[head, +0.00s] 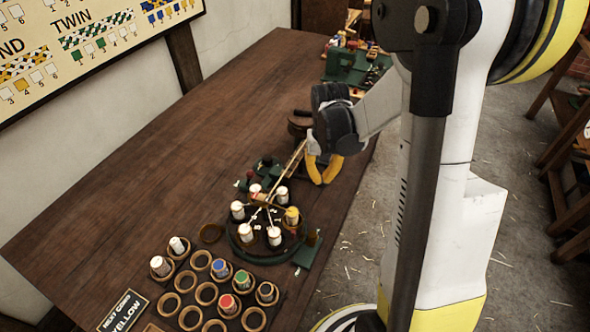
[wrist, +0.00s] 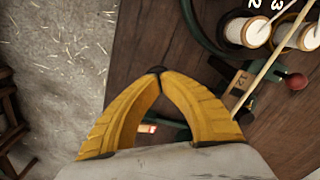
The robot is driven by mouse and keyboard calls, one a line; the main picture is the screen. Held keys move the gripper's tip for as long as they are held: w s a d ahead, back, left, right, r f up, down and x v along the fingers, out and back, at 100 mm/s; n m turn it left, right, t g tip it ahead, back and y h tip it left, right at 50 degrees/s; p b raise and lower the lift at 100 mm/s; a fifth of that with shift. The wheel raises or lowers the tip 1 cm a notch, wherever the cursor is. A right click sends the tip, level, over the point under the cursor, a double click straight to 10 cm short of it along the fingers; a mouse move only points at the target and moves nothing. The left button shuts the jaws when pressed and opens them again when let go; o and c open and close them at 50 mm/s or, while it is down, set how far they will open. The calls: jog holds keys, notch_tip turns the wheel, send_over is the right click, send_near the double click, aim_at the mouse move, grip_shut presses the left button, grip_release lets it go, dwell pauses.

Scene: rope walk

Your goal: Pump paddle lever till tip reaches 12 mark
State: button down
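The braiding machine's round green-rimmed carousel (head: 233,243) carries several bobbins with pale strands. A pale, straight rod or braid (head: 294,163) runs from it toward my gripper (head: 321,184). A small lit orange-red piece (wrist: 147,128) shows beyond the fingers.
Wooden cups (head: 207,293), some holding coloured bobbins, stand in front on the table (head: 130,180). A sign reading YELLOW (head: 124,312) lies front left. Green equipment (head: 346,66) stands at the far end. The table's left middle is clear. The floor with straw is at right.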

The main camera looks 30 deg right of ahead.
jog(key=shift+f+b, duration=0.9)
jog(key=shift+f, duration=0.55)
dwell(0.3)
jog(key=shift+r, duration=0.15)
notch_tip(320, 180, up, 8)
jog(key=p, duration=0.5)
jog(key=shift+w+a+p, duration=0.1)
jog(key=shift+p, duration=0.3)
jog(key=shift+f, duration=0.2)
dwell(0.5)
